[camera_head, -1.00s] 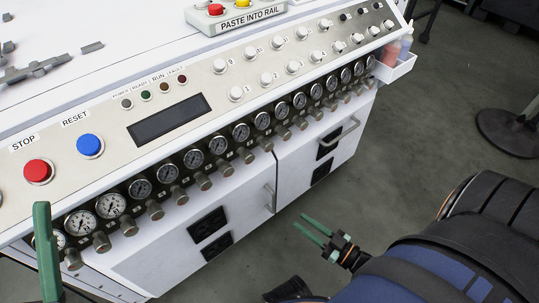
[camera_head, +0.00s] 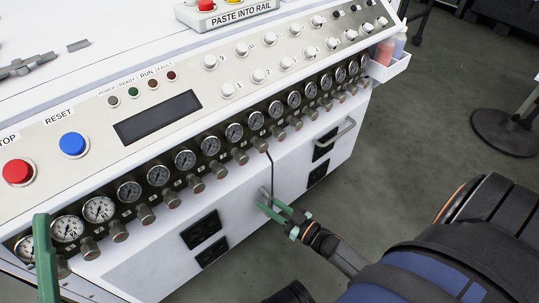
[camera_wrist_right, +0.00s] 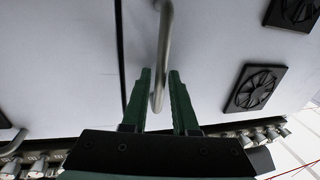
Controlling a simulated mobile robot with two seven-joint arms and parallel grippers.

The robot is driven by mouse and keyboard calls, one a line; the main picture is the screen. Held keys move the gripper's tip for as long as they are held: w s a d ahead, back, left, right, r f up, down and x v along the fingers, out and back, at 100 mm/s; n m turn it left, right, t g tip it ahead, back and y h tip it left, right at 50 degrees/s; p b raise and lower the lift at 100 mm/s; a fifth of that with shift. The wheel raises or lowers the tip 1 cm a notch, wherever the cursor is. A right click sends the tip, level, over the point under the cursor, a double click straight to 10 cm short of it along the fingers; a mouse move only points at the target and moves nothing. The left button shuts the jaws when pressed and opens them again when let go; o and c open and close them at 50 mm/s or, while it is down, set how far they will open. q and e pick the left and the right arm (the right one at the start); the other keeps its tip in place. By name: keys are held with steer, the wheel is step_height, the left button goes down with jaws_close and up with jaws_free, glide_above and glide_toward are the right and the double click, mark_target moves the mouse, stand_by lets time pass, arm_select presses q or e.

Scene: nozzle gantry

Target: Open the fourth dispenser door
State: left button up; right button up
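The white cabinet front below the gauges has a left door (camera_head: 150,262) and a right door (camera_head: 299,165), split by a dark vertical seam. The left door's silver bar handle (camera_wrist_right: 163,45) stands beside the seam; in the head view my fingers mostly cover it. My right gripper (camera_head: 272,208) is at this handle. In the right wrist view its green fingers (camera_wrist_right: 160,95) stand on either side of the bar, with a narrow gap visible on one side, so it is open around it. Both doors look shut. One green finger of my left gripper (camera_head: 45,258) shows at the left edge.
Several gauges with knobs (camera_head: 184,159) jut out above the doors. The right door has its own bar handle (camera_head: 347,130). Dark vents (camera_head: 203,230) sit on the left door. A white bottle holder (camera_head: 392,68) sticks out at the right end.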

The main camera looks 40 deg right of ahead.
jaws_close()
stand_by(1.3)
